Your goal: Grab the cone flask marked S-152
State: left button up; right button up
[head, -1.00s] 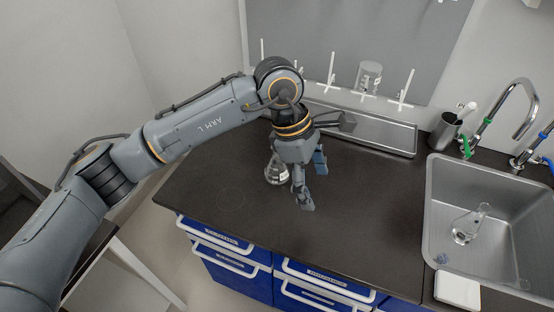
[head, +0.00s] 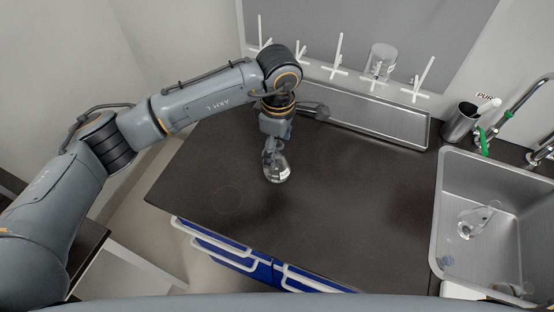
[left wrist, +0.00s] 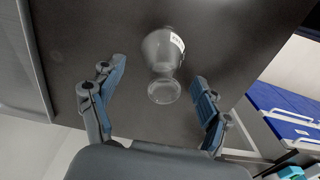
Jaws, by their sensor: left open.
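A clear glass cone flask (head: 278,172) stands on the dark bench under my left gripper (head: 269,152). In the left wrist view the flask (left wrist: 161,50) shows with its round mouth towards the camera and a white label on its side. The label's text is too small to read. My left gripper (left wrist: 160,78) is open, its two blue-padded fingers spread on either side of the flask's mouth and apart from it. The gripper partly hides the flask in the head view. My right gripper is not in view.
A sink (head: 447,215) on the right holds another glass flask (head: 474,222). A drying rack with pegs carries an inverted glass vessel (head: 381,60) above a metal tray (head: 375,122). A steel cup (head: 459,124) stands by the taps. The bench right of the flask is clear.

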aim_at(277, 161)
pick_arm(q)
jog(key=shift+s+a+f+p, duration=0.1)
jog(key=shift+s+f+p, duration=0.1)
jog(key=shift+f+p, duration=0.85)
notch_tip(277, 161, down, 3)
jog(key=shift+r, duration=0.2)
jog(key=shift+f, duration=0.45)
jog(key=shift+c, duration=0.2)
jog(key=c, duration=1)
jog(key=shift+c, duration=0.9)
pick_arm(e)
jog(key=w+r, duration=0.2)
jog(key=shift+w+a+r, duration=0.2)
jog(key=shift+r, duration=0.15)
